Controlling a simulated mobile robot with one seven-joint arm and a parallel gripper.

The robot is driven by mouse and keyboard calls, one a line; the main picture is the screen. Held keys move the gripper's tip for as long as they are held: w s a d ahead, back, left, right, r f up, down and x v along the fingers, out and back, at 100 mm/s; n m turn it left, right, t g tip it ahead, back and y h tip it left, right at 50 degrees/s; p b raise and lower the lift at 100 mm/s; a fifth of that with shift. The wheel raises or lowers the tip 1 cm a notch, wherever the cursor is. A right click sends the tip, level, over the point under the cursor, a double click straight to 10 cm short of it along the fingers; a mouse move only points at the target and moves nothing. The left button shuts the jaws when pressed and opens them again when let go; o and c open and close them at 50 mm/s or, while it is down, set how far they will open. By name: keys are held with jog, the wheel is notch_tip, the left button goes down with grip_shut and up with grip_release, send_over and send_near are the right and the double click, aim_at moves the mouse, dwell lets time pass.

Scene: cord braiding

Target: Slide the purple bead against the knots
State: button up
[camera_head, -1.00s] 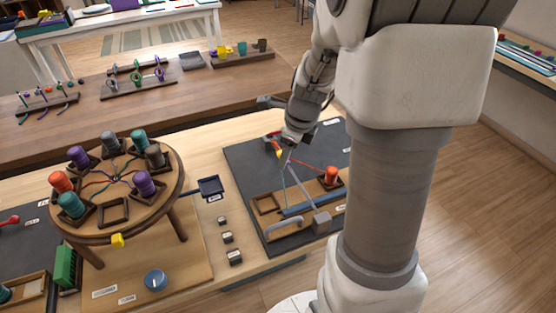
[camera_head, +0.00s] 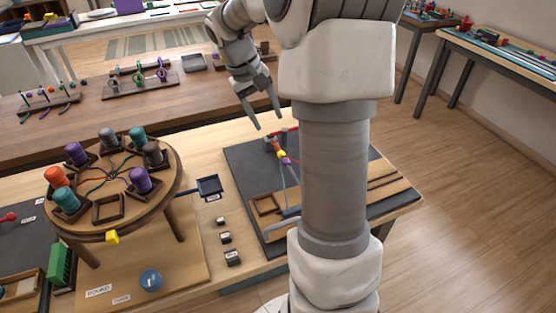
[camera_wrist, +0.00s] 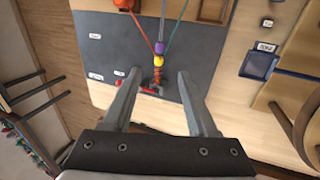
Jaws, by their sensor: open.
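The purple bead (camera_head: 286,160) is on the cords on the dark board; it also shows in the wrist view (camera_wrist: 159,47). It sits against or very close to the yellow bead (camera_wrist: 158,61); I cannot tell if a thin gap remains. Beyond the yellow bead are the orange knots (camera_wrist: 157,77), running to the red clamp (camera_wrist: 150,88). My gripper (camera_head: 268,122) is open and empty, raised above the clamp end. In the wrist view its fingers stand apart on either side of the knots, touching nothing visible.
An orange spool (camera_wrist: 125,4) holds the orange cord; grey and teal cords also fan from the bead. A round braiding stand (camera_head: 125,225) with several spools is at left. A small dark tray (camera_head: 209,186) lies between. My arm hides the board's middle.

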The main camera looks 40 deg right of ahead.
jog(key=b+x, duration=0.3)
jog(key=x, duration=1.4)
jog(key=shift+d+f, duration=0.1)
jog(key=shift+f, duration=0.05)
jog(key=shift+s, duration=0.1)
grip_shut()
dwell(0.6)
